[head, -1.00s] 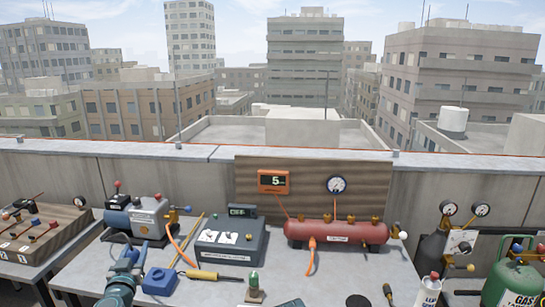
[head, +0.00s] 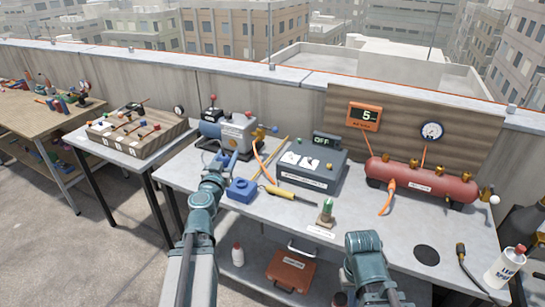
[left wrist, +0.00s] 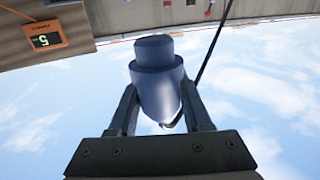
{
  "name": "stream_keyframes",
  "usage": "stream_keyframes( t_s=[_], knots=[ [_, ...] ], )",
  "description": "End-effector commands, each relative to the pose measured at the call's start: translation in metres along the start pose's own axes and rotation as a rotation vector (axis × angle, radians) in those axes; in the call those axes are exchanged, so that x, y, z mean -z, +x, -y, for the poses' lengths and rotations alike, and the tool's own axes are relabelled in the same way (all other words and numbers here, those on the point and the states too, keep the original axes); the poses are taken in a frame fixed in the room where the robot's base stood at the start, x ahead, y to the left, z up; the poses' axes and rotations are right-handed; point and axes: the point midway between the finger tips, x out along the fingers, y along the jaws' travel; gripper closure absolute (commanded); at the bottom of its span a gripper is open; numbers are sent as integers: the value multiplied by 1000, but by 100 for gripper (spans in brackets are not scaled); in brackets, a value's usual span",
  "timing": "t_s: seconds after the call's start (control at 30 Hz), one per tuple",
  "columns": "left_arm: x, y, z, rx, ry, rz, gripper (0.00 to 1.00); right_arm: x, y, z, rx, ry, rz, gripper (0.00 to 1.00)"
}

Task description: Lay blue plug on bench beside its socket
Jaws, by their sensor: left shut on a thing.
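My left gripper (head: 228,160) is over the left part of the grey bench (head: 205,180), close to the pump unit. In the left wrist view it (left wrist: 158,105) is shut on the blue plug (left wrist: 155,85), a stepped blue-grey body with a narrower cylinder end. The plug is hard to make out in the head view. A blue block with a dark opening (head: 242,190), which looks like the socket, sits on the bench just right of my left wrist. My right arm shows at the lower right, but its fingers are hidden.
A yellow-handled tool (head: 292,194) lies right of the blue block. A pump unit (head: 238,130), a grey OFF box (head: 312,165) and a red tank (head: 420,182) stand behind. A green-topped item (head: 326,211) stands near the front.

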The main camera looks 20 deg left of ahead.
Motion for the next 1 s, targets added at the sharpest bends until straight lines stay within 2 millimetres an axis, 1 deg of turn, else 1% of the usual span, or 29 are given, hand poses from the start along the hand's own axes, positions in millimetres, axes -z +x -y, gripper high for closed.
stream_keyframes(
  t_s=[0.03, 0.17, 0.4, 0.5, 0.6, 0.67, 1.0],
  knots=[
    [-14, 0, 0, 0, 0, 0, 100, 1, 14, 1, 0, 0, 0, 100],
    [-40, 0, 0, 0, 0, 0, 100, 2, 40, 4, 0, 0, 0, 100],
    [-98, 0, 0, 0, 0, 0, 100, 6, 97, 9, 0, -1, 0, 100],
    [-117, 0, 0, 0, 0, 0, 100, 7, 116, 11, 0, -1, 0, 100],
    [-129, 0, 0, 0, 0, 0, 100, 8, 128, 12, 0, -1, 0, 100],
    [-132, 0, 0, 0, 0, 0, 100, 8, 131, 12, 0, -1, 0, 100],
    [-130, 0, 0, 0, 0, 0, 100, 8, 130, 12, 0, -1, 0, 100]
  ],
)
